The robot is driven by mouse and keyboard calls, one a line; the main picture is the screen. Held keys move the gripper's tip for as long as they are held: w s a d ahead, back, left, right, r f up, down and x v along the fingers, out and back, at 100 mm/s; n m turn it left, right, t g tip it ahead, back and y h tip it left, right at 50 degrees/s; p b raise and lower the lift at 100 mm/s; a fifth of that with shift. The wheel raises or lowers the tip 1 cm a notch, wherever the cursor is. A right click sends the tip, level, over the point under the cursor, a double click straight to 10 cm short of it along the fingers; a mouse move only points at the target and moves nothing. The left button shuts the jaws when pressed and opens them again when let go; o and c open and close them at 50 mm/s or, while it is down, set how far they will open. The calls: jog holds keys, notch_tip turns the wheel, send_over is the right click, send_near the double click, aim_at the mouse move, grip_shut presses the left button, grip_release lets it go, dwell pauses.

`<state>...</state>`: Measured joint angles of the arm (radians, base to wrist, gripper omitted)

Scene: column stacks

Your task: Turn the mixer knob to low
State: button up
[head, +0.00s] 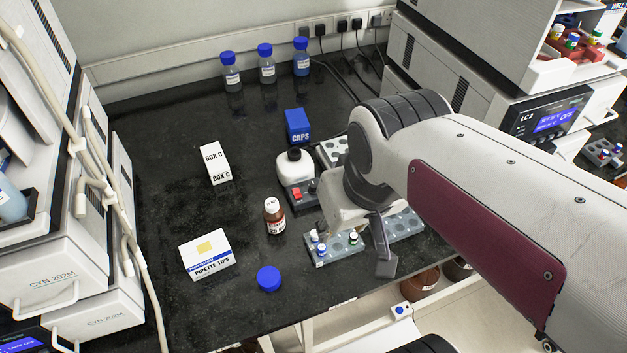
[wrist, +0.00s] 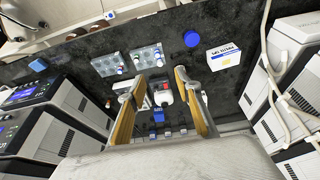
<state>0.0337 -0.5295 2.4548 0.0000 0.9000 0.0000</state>
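The mixer (head: 297,194) stands on the black bench left of my gripper. It has a dark base, a red switch on the front and a small dark knob beside it. A white bottle with a black cap (head: 295,166) is on its top. In the wrist view the mixer (wrist: 162,97) shows between my fingers, further off; the knob's setting is too small to read. My gripper (head: 352,238) hangs above the vial racks, to the right of the mixer and apart from it. In the wrist view my gripper (wrist: 155,86) is wide open and empty.
Vial racks (head: 335,248) lie below my gripper. A brown bottle (head: 274,217), a blue cap (head: 269,279) and a pipette tips box (head: 207,254) are left of it. A blue caps box (head: 297,126) stands behind the mixer. Box C (head: 214,163) is further left, with bare bench around it.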

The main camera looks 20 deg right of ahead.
jog(key=w+d+f+m+g, duration=0.3)
jog(key=w+f, duration=0.3)
jog(key=w, duration=0.6)
jog(key=m, duration=1)
send_over(314, 184)
jog(key=shift+g, duration=0.3)
notch_tip(314, 184, down, 11)
jog(key=shift+s+a+f, duration=0.1)
jog(key=shift+s+a, duration=0.05)
jog(key=shift+m, duration=0.8)
jog(key=shift+f, duration=3.85)
